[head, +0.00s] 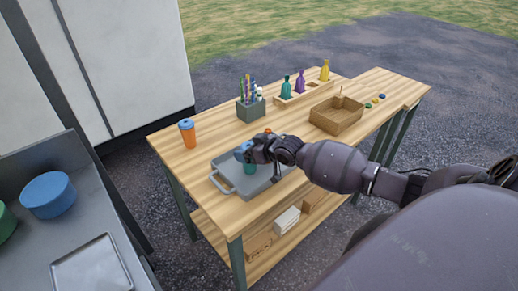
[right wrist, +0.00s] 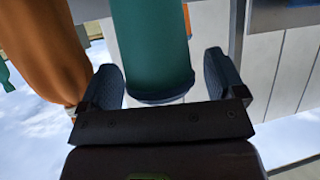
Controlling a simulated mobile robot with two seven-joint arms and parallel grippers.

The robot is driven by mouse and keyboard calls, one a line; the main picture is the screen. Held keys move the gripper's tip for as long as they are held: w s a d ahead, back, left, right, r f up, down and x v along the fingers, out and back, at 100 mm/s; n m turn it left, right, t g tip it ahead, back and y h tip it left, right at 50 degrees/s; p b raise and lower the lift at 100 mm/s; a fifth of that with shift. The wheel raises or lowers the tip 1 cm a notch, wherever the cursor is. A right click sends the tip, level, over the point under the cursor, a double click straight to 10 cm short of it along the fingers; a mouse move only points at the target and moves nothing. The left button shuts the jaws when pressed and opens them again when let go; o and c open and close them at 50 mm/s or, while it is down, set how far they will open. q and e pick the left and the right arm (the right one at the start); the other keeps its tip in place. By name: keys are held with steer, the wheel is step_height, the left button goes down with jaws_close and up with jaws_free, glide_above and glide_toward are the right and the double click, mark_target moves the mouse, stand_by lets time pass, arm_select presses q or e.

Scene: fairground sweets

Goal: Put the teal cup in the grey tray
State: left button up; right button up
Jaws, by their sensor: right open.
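The teal cup (head: 250,169) shows below my right gripper in the head view, within the outline of the grey tray (head: 222,184). The gripper hides much of it. In the right wrist view the teal cup (right wrist: 152,45) is between the two fingers, with a gap on each side. My right gripper (head: 244,153) is open around the cup; its spread fingers also show in the right wrist view (right wrist: 163,82). Whether the cup's base touches the tray floor is hidden. The tray has a handle at its left end and lies on the wooden table. My left gripper is out of view.
An orange cup with a blue lid (head: 187,134) stands at the table's left. Behind the tray are a grey pen holder (head: 250,110), a rack of coloured bottles (head: 300,92) and an open cardboard box (head: 336,117). The table's front-left is clear.

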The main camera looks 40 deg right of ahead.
steer(key=v, duration=1.2)
steer(key=s+a+f+m+h, duration=0.1)
steer(key=s+a+f+h, duration=0.1)
steer(key=s+a+f, duration=0.4)
steer(key=s+a+f+m+h, duration=0.1)
steer(key=s+a+f, duration=0.6)
steer(key=s+f, duration=0.4)
steer(key=shift+s+a+g+h, duration=0.15)
steer(key=shift+s+g+h, duration=0.25)
steer(key=shift+s, duration=0.8)
